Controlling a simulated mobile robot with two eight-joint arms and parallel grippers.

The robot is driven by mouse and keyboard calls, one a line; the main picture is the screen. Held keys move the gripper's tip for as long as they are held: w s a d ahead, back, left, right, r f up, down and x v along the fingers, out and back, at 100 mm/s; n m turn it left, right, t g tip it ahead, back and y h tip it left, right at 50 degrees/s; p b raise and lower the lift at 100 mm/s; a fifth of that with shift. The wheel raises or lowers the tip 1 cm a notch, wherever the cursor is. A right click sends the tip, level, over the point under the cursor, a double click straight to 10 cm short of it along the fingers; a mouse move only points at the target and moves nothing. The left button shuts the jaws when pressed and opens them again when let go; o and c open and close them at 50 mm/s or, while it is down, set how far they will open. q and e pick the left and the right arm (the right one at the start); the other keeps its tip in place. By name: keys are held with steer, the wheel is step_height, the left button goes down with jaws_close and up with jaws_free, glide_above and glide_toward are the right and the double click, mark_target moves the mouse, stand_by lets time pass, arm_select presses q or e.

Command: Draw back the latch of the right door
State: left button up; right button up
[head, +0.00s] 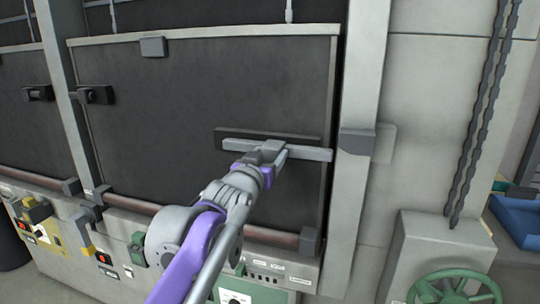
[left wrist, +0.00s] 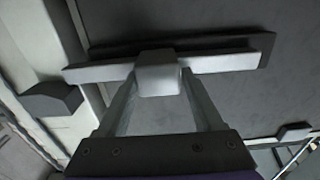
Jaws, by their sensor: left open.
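The right door (head: 190,90) is a large dark panel, closed in its pale frame. Its latch is a light grey bar (head: 308,154) lying level on a dark backing plate (head: 300,138) near the door's right edge. In the left wrist view the bar (left wrist: 222,63) carries a pale block-like knob (left wrist: 158,78). My left gripper (head: 272,151) is at the knob, open, with one finger on each side of it in the left wrist view (left wrist: 158,98). I cannot tell whether the fingers touch it. A grey catch (head: 357,143) sits on the frame beside the bar's right end. My right gripper is not in view.
A brownish rail (head: 135,205) runs below the door, above control panels (head: 265,268). Chains (head: 478,125), a green handwheel (head: 455,290) and a blue bin (head: 518,222) stand to the right.

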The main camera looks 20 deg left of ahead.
arm_select(q)
steer(key=o, duration=0.3)
steer(key=shift+a, duration=0.25)
steer(key=shift+o, duration=0.2)
steer(key=shift+d, duration=0.1)
steer(key=shift+s, duration=0.25)
steer(key=s+b, duration=0.1)
steer(key=s, duration=0.9)
steer(key=shift+s, duration=0.2)
steer(key=shift+a, duration=0.2)
